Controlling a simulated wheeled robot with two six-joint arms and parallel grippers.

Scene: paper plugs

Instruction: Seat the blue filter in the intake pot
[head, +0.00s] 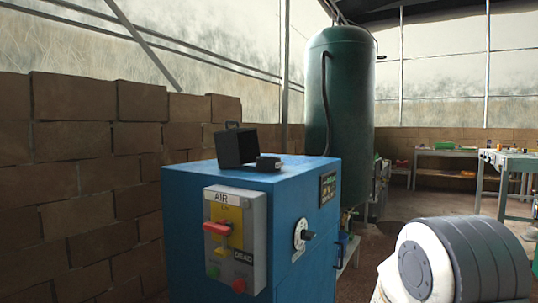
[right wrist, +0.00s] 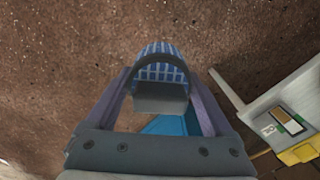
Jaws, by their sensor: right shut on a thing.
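The blue filter (right wrist: 160,52), ribbed with pale lines and with a dark grey rim and end, is in the right wrist view. My right gripper (right wrist: 160,85) is shut on it, one finger on each side. In the head view, a dark box-shaped vessel (head: 237,147), perhaps the intake pot, stands on top of the blue cabinet (head: 190,190). My left gripper is not in view.
A grey and yellow switch box (head: 235,240) with a red handle and a dial (head: 301,234) stick out from the cabinet. A green tank (head: 340,95) stands behind. A brick wall (head: 80,180) is at left. Brown floor (right wrist: 60,60) lies beneath the filter.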

